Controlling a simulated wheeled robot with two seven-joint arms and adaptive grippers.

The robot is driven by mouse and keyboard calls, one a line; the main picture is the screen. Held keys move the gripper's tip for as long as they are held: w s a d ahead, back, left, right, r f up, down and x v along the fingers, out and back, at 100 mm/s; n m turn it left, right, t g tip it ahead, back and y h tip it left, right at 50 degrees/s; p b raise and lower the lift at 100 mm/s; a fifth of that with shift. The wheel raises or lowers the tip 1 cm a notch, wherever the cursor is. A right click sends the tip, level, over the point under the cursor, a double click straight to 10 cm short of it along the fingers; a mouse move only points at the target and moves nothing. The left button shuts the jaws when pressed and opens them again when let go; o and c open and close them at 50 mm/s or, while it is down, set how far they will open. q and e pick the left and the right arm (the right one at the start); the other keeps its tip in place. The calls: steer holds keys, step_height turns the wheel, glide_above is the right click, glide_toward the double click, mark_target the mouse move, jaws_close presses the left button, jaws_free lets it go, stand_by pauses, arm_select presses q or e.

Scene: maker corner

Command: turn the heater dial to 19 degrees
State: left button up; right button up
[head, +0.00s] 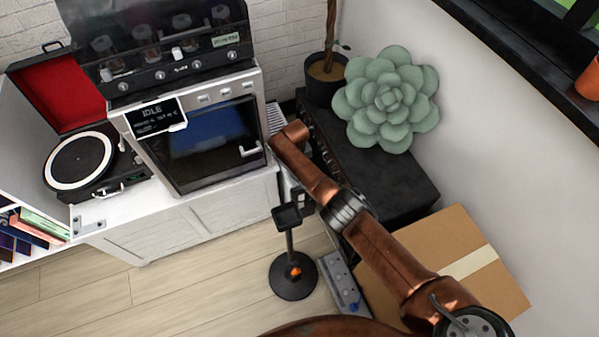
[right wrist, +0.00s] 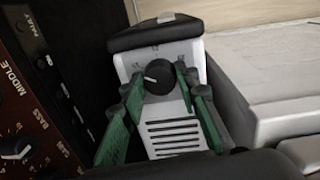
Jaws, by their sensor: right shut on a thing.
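The white heater (right wrist: 180,60) with a dark top and a slotted front fills the middle of the right wrist view. Its round black dial (right wrist: 159,77) has a white pointer mark aimed to the left. Small marks around the dial are too blurred to read. My right gripper (right wrist: 160,77) has its green fingers on either side of the dial and is shut on it. In the head view my copper right arm reaches down beside the oven, and the gripper and dial cannot be made out there. My left gripper is not in view.
The oven (head: 210,140) on a white cabinet stands left of the arm. A black amplifier (head: 400,175) with a succulent (head: 388,100) is to the right, its knob panel close to the heater. A cardboard box (head: 450,250) and a black stand (head: 292,278) are on the floor.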

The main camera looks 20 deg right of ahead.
steer(key=shift+w+r, duration=0.15)
steer(key=shift+r, duration=0.05)
steer(key=o, duration=1.2)
steer(key=shift+f, duration=0.1)
steer(key=shift+c, duration=0.2)
step_height(320, 180, up, 12)
steer(key=shift+a, duration=0.3)
